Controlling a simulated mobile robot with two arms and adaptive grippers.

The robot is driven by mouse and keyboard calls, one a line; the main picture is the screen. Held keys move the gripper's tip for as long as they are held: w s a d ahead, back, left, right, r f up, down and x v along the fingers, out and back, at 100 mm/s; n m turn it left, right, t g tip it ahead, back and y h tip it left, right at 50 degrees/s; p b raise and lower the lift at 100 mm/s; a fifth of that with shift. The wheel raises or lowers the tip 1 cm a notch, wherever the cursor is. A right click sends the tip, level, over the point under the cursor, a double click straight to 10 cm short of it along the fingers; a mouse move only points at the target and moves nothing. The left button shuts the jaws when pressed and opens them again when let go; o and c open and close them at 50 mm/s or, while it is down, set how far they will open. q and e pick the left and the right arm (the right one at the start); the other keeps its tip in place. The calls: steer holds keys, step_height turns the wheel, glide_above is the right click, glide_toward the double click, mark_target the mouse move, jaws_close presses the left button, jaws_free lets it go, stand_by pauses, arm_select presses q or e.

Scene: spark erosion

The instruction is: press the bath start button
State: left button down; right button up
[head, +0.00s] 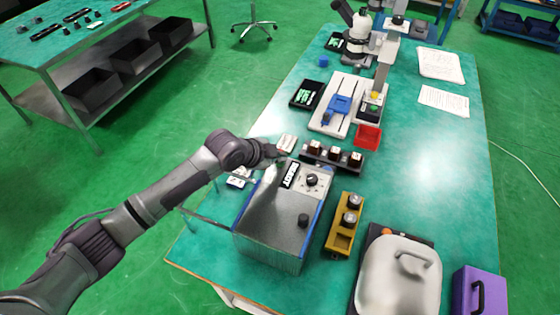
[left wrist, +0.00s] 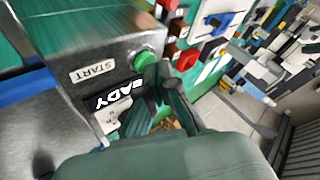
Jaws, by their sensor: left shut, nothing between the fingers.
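The bath (head: 262,225) is a grey box with a blue rim and clear walls on the green bench. Its panel has a display with READY (head: 290,174) and a dark knob (head: 311,180). In the left wrist view the green start button (left wrist: 144,60) sits beside a START label (left wrist: 92,73). My left gripper (head: 282,155) is shut and empty at the panel's far left corner. In the left wrist view its dark fingers (left wrist: 172,82) are close beside the button; I cannot tell whether they touch. The gripper hides the button in the head view.
A dark rack with brown-topped blocks (head: 333,155) stands just beyond the panel. A yellow holder (head: 344,224) is right of the bath, with a silver lidded box (head: 398,278) nearer. A red bin (head: 368,137) and microscope (head: 358,40) stand farther back.

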arm_select(q)
steer(key=shift+f, duration=0.3)
steer(key=shift+r, duration=0.1)
stand_by(0.3)
steer(key=shift+r+p, duration=0.7)
steer(key=shift+r, duration=0.1)
step_height(320, 180, up, 5)
steer(key=p, duration=0.4)
steer(key=shift+r+p, duration=0.1)
steer(key=shift+p, duration=0.2)
